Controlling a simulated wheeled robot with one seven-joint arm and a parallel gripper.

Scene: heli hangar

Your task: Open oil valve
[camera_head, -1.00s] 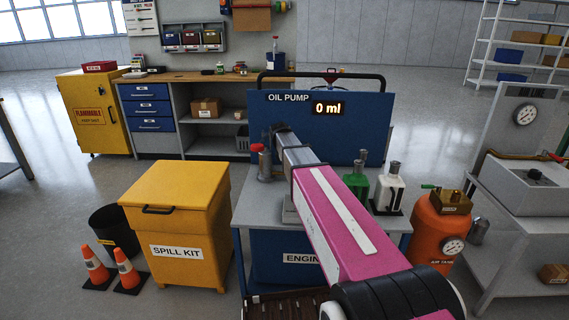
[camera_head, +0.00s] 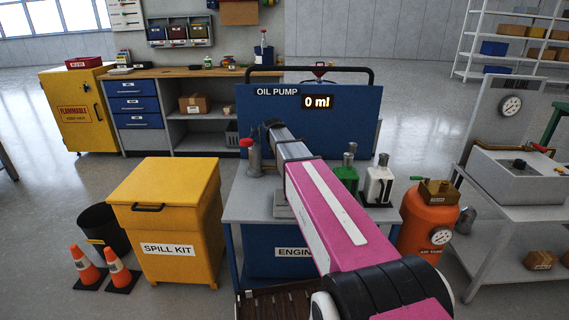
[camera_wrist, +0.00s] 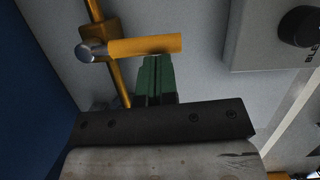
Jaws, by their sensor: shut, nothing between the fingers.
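The blue oil pump panel (camera_head: 345,135) stands on a grey bench, and its display (camera_head: 317,101) reads 0 ml. In the wrist view a yellow lever handle (camera_wrist: 146,46) with a grey round end lies across a thin brass-coloured pipe (camera_wrist: 115,75); it looks like the oil valve. My gripper (camera_wrist: 156,60) is shut, with its green fingertips right at the lever's lower edge. Whether they touch it I cannot tell. Nothing is held. In the head view my arm reaches to the panel's lower left, and it hides the lever and the fingers.
A black knob (camera_wrist: 300,27) on a light box is at the upper right of the wrist view. A red-topped item (camera_head: 250,155), a green bottle (camera_head: 346,174) and a white bottle (camera_head: 379,184) stand on the bench. An orange air tank (camera_head: 427,220) and a yellow spill kit (camera_head: 170,215) flank it.

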